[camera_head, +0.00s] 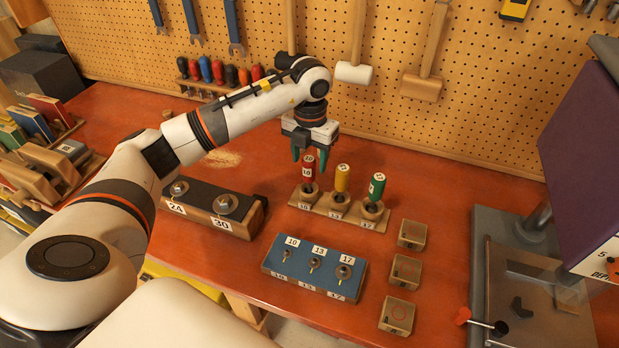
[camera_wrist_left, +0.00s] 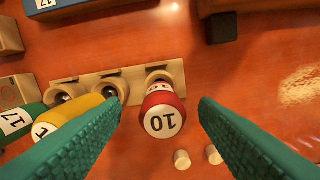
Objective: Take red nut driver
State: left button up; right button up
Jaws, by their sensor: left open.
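The red nut driver (camera_head: 309,171), marked 10, stands upright in the left socket of a wooden holder (camera_head: 325,208). The yellow nut driver (camera_head: 342,178) and green nut driver (camera_head: 376,187) stand in the same holder to its right. My left gripper (camera_head: 309,158) points down, with its green fingers at the red driver's top. In the left wrist view, the red nut driver (camera_wrist_left: 162,112) shows between the two open fingers (camera_wrist_left: 163,110), with a gap on each side. The left finger overlaps the yellow driver (camera_wrist_left: 75,120). My right gripper is not in view.
A blue block (camera_head: 314,267) with numbered sockets lies in front of the holder. A wooden block (camera_head: 213,207) marked 24 and 30 stands to the left, below my arm. Small wooden boxes (camera_head: 405,271) stand at right. The pegboard (camera_head: 455,60) rises behind.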

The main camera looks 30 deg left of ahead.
aim_at(309, 169)
pick_arm(q)
notch_tip(309, 169, down, 4)
jog(key=shift+s+a+r+p, duration=0.1)
jog(key=shift+r+p, duration=0.15)
jog(key=shift+p, duration=0.55)
jog(key=shift+f, duration=0.4)
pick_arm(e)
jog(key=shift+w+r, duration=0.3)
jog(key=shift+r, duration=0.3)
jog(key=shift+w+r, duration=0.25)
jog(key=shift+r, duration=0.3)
pick_arm(q)
jog(key=shift+c, duration=0.5)
jog(key=c, duration=1)
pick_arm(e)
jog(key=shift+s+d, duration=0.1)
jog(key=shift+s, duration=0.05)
pick_arm(q)
jog(key=shift+r, duration=0.1)
